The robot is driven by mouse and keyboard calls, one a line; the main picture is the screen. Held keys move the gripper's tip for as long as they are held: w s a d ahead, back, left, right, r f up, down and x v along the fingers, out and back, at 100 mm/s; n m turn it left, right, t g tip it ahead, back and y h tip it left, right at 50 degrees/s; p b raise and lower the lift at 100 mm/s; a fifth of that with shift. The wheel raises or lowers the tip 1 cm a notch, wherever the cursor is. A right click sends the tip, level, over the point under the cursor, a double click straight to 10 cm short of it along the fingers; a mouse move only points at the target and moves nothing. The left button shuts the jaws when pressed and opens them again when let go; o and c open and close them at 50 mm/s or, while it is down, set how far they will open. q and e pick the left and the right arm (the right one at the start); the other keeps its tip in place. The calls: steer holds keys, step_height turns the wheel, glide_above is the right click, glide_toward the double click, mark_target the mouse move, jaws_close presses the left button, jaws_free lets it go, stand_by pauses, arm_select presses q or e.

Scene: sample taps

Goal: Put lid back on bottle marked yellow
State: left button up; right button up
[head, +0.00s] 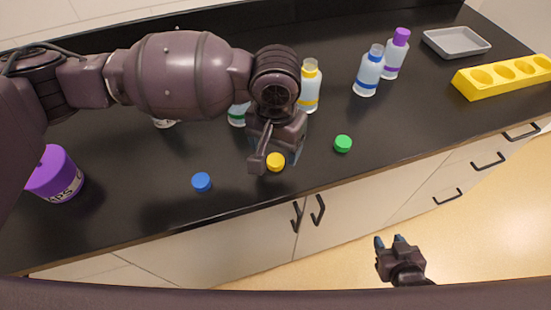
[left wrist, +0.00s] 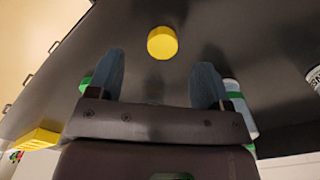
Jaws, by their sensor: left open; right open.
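The yellow lid (head: 276,161) lies on the black counter near its front edge. In the left wrist view the yellow lid (left wrist: 162,42) is ahead of the fingertips, near the middle of the gap between them. My left gripper (head: 270,153) is open above the counter, close to the lid. It also shows in the left wrist view (left wrist: 159,60) with nothing between its fingers. The bottle marked yellow (head: 309,88) stands upright behind the left gripper, without a lid. My right gripper (head: 394,247) is open and empty, out in front of the counter.
A blue lid (head: 202,182) and a green lid (head: 343,144) lie either side. A green-marked bottle (head: 238,114) is partly hidden by my arm. Blue-marked (head: 368,72) and purple-capped (head: 396,55) bottles, a grey tray (head: 456,42), a yellow rack (head: 500,78) and a purple-lidded jar (head: 56,174) stand around.

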mark_target(276, 160)
arm_select(q)
steer(key=f, duration=0.2)
steer(key=w+f+b, duration=0.1)
steer(key=f, duration=0.1)
steer(key=shift+f, duration=0.6)
steer(key=c, duration=1)
